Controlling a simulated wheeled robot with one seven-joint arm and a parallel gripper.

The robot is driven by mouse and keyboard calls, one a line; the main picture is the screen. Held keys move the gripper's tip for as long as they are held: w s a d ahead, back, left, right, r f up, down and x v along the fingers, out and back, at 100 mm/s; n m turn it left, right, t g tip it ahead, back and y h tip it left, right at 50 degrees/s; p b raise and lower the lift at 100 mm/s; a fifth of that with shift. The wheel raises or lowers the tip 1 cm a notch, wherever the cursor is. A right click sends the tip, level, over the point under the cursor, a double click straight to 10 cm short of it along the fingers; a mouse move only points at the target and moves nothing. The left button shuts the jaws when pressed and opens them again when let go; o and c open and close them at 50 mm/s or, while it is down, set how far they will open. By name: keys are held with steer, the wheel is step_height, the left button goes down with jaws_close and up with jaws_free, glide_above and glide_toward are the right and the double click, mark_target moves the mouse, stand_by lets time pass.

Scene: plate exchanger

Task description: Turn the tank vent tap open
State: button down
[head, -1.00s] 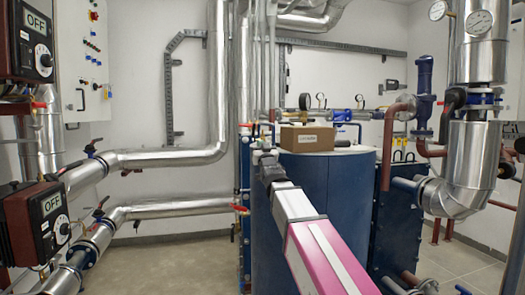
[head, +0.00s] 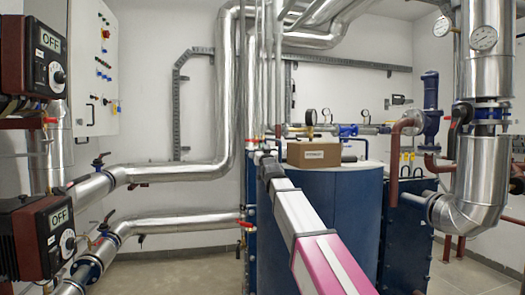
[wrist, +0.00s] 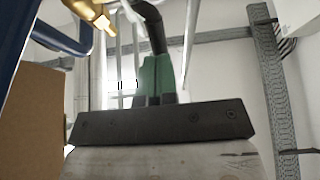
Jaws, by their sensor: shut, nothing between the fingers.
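The blue tank (head: 325,215) stands mid-picture in the head view with a cardboard box (head: 314,154) on top. A blue valve fitting (head: 347,131) shows behind the box; I cannot tell whether it is the vent tap. In the wrist view, a brass fitting (wrist: 92,14) with blue metal (wrist: 40,30) beside it is at the upper left, above the edge of the box (wrist: 35,115). My gripper (head: 262,156) is shut and empty, just left of the box. Its tips are small and dark there, apart from the box as far as I can tell.
Silver pipes (head: 228,90) run left of the tank. A tall insulated pipe (head: 482,60) stands at right. Pumps (head: 35,240) are at far left. A clear floor strip (head: 170,275) lies at left.

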steer(key=shift+w+r, duration=0.25)
steer(key=shift+r, duration=0.1)
stand_by(0.3)
steer(key=g, duration=0.1)
steer(key=w+r+g, duration=0.1)
steer(key=g+h, duration=0.1)
steer(key=shift+w+a+r+g, duration=0.2)
steer(key=shift+a+g, duration=0.1)
steer(key=shift+g, duration=0.1)
steer(key=shift+w+r+g, duration=0.2)
steer(key=shift+g, duration=0.1)
steer(key=shift+w+a, duration=0.1)
steer(key=shift+w+r, duration=0.2)
stand_by(0.4)
